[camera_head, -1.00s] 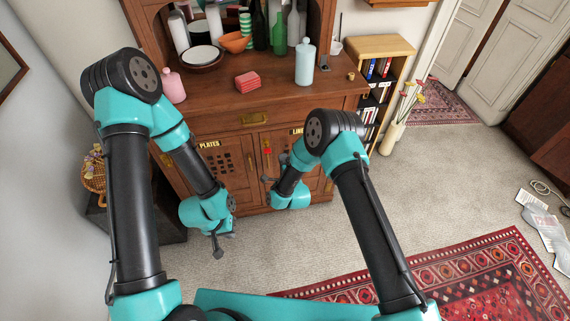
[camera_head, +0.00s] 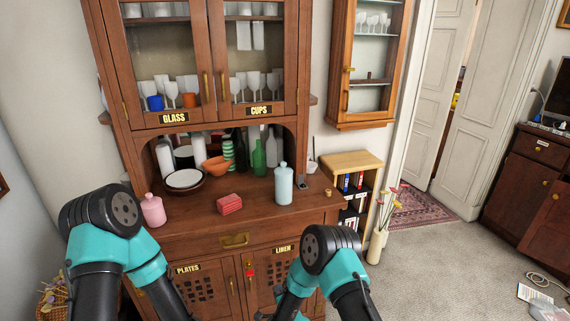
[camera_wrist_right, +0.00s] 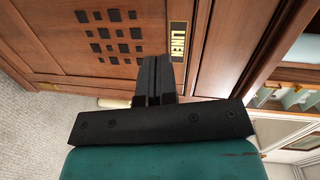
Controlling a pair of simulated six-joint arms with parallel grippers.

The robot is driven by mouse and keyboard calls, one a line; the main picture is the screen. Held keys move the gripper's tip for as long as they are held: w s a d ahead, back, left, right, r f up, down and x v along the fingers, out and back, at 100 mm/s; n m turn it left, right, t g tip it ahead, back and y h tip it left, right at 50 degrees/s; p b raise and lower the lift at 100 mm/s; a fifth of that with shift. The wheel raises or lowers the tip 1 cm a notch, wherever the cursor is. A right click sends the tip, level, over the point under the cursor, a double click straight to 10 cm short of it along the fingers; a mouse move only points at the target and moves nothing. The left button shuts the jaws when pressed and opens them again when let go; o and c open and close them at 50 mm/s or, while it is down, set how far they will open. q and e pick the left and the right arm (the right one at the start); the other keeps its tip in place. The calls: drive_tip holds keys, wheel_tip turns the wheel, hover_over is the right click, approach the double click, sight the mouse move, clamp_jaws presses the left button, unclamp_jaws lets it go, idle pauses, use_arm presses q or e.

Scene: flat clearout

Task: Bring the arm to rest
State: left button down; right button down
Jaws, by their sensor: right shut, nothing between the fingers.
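My right gripper (camera_wrist_right: 158,80) is shut and empty in the right wrist view, its dark fingers together in front of the lower cabinet door marked LINEN (camera_wrist_right: 178,42). In the head view my right arm is bent in front of the wooden cabinet (camera_head: 215,245), and only a bit of its gripper (camera_head: 264,316) shows at the bottom edge. My left arm comes in at the lower left, bent at the elbow; its gripper is below the frame and hidden.
The cabinet's counter holds a pink bottle (camera_head: 153,210), a red block (camera_head: 229,204), a pale blue bottle (camera_head: 284,184) and an orange bowl (camera_head: 217,166). A low bookcase (camera_head: 354,195) and a vase with flowers (camera_head: 377,243) stand right. Carpet (camera_head: 440,270) there is open.

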drive_tip(key=s+d+f+n+g+h, duration=0.1)
drive_tip(key=s+d+f+n+g, duration=0.2)
drive_tip(key=s+d, duration=0.4)
drive_tip(key=s+d+n+g+h, duration=0.1)
drive_tip(key=s+d+n+g, duration=0.3)
drive_tip(key=d, duration=0.6)
drive_tip(key=s+d+r+n+g, duration=0.1)
drive_tip(key=s+d+g, duration=0.2)
drive_tip(key=s, duration=0.6)
drive_tip(key=s+d+r+n+g, duration=0.1)
drive_tip(key=s+d+g, duration=0.3)
drive_tip(key=s, duration=0.4)
drive_tip(key=shift+s+d+r+n, duration=0.25)
drive_tip(key=shift+s+d+n, duration=0.15)
drive_tip(key=shift+d+n, duration=0.4)
